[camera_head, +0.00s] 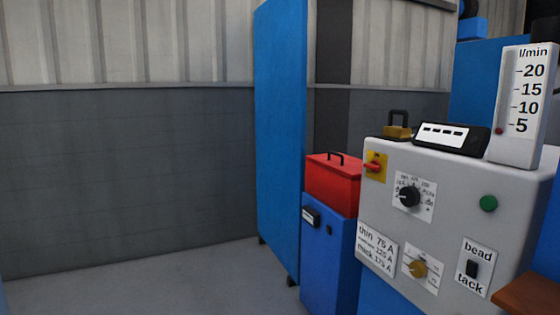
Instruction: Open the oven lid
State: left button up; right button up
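The red top lies level and appears closed, with no gap visible. The grey machine in front hides part of its right side. Neither of my grippers is in view.
A grey control panel machine (450,180) with knobs stands close at the right. A padlock-like object (397,126), a black display (451,137) and a flow gauge (521,105) are on top. A tall blue cabinet (279,130) stands behind the oven. The floor (150,285) at left is clear.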

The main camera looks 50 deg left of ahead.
aim_at(351, 167)
jog(key=u, duration=1.25)
jog(key=i+j, duration=0.35)
